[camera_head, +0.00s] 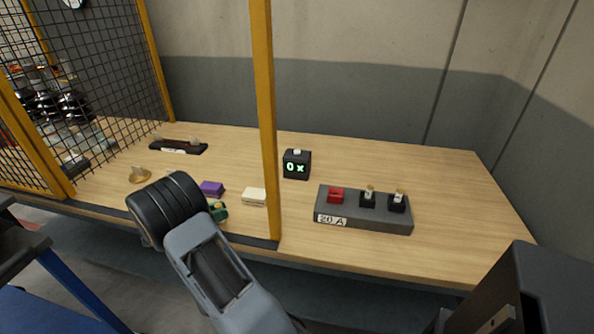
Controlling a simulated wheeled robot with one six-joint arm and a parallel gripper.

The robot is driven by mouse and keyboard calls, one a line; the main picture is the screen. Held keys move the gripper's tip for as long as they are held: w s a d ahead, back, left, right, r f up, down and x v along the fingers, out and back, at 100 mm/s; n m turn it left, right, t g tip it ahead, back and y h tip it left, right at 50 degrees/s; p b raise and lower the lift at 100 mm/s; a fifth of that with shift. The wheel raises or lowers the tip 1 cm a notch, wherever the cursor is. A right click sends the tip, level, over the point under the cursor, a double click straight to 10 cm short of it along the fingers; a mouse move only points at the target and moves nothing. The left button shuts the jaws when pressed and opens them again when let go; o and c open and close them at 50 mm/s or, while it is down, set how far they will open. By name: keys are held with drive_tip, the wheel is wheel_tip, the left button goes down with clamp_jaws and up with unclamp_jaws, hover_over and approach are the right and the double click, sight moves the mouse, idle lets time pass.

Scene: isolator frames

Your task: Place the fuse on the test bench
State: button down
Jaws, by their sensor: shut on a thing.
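My arm reaches up from the bottom centre and ends in a black ribbed joint over the bench's front edge. My gripper's fingers do not show, so whatever they hold is hidden. The wooden bench (440,160) fills the middle. A grey block (366,223) labelled "20 A" stands on it at the right, with a red piece (335,195) and two black holders (367,200) with pale tops. A small black box (297,165) with a green "0 x" display stands behind it. I cannot tell which piece is the task's fuse.
A yellow post (266,120) and mesh fence (90,60) stand at the left. Purple (212,188), cream (254,196) and green (218,211) pieces lie near my arm. A dark strip (180,147) lies behind. The bench's right side is clear.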

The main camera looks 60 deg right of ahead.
drive_tip(key=s+d, duration=0.4)
drive_tip(key=d, duration=0.1)
drive_tip(key=s+d+m+g+y+b, duration=0.1)
drive_tip(key=s+d, duration=0.4)
drive_tip(key=s+d+g, duration=0.1)
drive_tip(key=s+d, duration=0.3)
drive_tip(key=shift+s+d+r+y, duration=0.2)
drive_tip(key=shift+s+d+y, duration=0.1)
drive_tip(key=shift+d, duration=0.1)
drive_tip(key=shift+s+d+f+b, duration=0.15)
drive_tip(key=shift+f+b, duration=0.5)
drive_tip(key=shift+f, duration=1.1)
drive_tip(key=shift+f, duration=0.1)
drive_tip(key=c, duration=1)
unclamp_jaws()
drive_tip(key=shift+w, duration=0.25)
drive_tip(key=shift+p+v, duration=0.35)
drive_tip(key=shift+v, duration=3.3)
drive_tip(key=shift+s, duration=0.15)
